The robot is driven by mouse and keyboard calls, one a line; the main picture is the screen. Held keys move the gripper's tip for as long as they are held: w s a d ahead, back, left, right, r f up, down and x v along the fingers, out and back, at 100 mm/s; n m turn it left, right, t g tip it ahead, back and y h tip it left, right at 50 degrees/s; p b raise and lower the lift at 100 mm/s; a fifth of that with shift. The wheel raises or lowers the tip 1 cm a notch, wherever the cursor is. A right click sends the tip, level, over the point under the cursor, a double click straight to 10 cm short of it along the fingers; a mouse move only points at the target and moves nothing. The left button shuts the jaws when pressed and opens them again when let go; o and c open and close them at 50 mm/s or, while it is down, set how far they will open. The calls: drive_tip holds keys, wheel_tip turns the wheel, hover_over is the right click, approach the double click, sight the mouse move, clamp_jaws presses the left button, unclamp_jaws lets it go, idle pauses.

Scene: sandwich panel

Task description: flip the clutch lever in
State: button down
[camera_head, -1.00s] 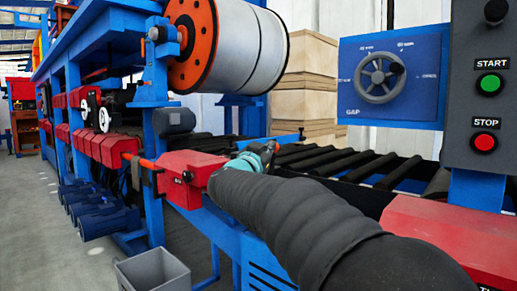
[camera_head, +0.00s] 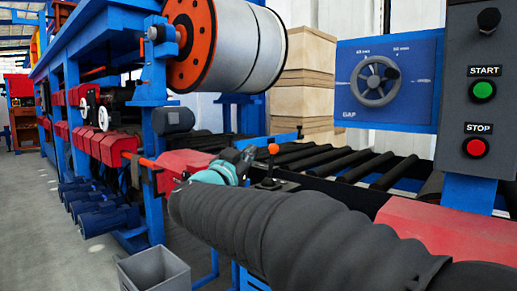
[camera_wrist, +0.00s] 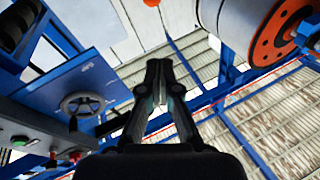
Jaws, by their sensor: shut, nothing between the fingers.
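A lever with an orange ball knob (camera_head: 273,148) stands above a dark mount beside the roller bed in the head view; I take it for the clutch lever. An orange ball (camera_wrist: 151,2), seemingly the same knob, is cut by the top edge of the wrist view, beyond my fingertips. My gripper (camera_wrist: 162,64) is shut and empty, its fingers together and apart from the ball in that view. In the head view my teal wrist and black-sleeved arm reach in just left of the lever and hide its surroundings; the fingers are hard to make out there.
A blue panel with a GAP handwheel (camera_head: 375,81) and a grey box with green START (camera_head: 483,91) and red STOP (camera_head: 475,148) buttons stand at right. Black rollers (camera_head: 335,162) lie behind the arm. A large reel (camera_head: 240,45) hangs above. A grey bin (camera_head: 153,270) stands below.

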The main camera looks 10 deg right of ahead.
drive_tip(key=shift+v, duration=1.15)
drive_tip(key=shift+r, duration=0.1)
